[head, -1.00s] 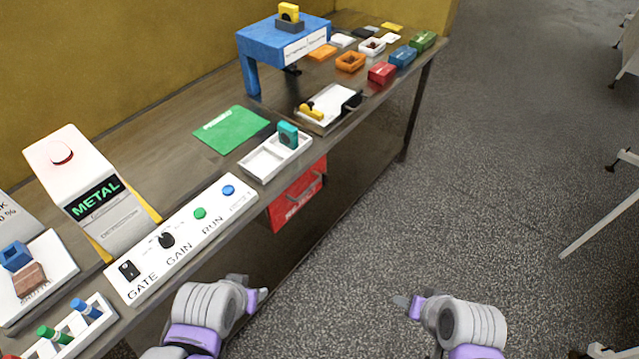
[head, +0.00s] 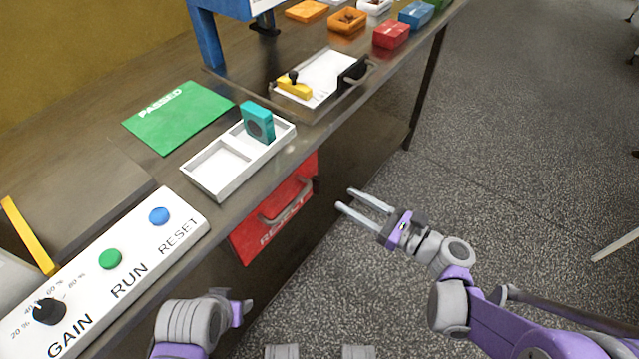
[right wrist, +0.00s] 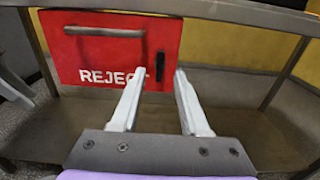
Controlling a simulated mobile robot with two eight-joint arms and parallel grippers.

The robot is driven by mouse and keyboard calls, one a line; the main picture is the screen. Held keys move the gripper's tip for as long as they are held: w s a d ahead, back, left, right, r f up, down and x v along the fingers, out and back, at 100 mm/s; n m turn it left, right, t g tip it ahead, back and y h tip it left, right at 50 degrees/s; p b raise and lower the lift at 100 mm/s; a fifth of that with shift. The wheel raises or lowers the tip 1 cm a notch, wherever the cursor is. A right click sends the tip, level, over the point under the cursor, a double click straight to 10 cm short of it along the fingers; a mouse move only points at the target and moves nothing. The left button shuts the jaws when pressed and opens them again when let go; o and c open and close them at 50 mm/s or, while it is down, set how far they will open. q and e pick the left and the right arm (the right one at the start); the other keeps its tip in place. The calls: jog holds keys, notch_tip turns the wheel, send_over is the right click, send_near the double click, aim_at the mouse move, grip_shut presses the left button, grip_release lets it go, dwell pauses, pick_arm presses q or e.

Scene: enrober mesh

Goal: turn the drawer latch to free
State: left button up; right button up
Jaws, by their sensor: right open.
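The red REJECT drawer (head: 250,238) sits under the bench edge, with a grey bar handle (head: 287,205). It also shows in the right wrist view (right wrist: 75,62). A black upright bar, apparently the drawer latch (right wrist: 160,62), is on its front at the right of the lettering. In the head view the latch is small and hard to make out. My right gripper (head: 345,199) is open and empty, apart from the drawer front. In the right wrist view its fingertips (right wrist: 158,73) flank the latch's lower part in the picture. My left gripper (head: 242,311) is low beside the bench, its jaws unclear.
Above the drawer stands a white tray (head: 215,170) with a teal block (head: 258,122). A control panel (head: 95,285) is at the left.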

aim_at(320, 183)
jog(key=b+x, duration=0.1)
jog(key=x, duration=0.7)
jog(key=shift+w, duration=0.1)
grip_shut()
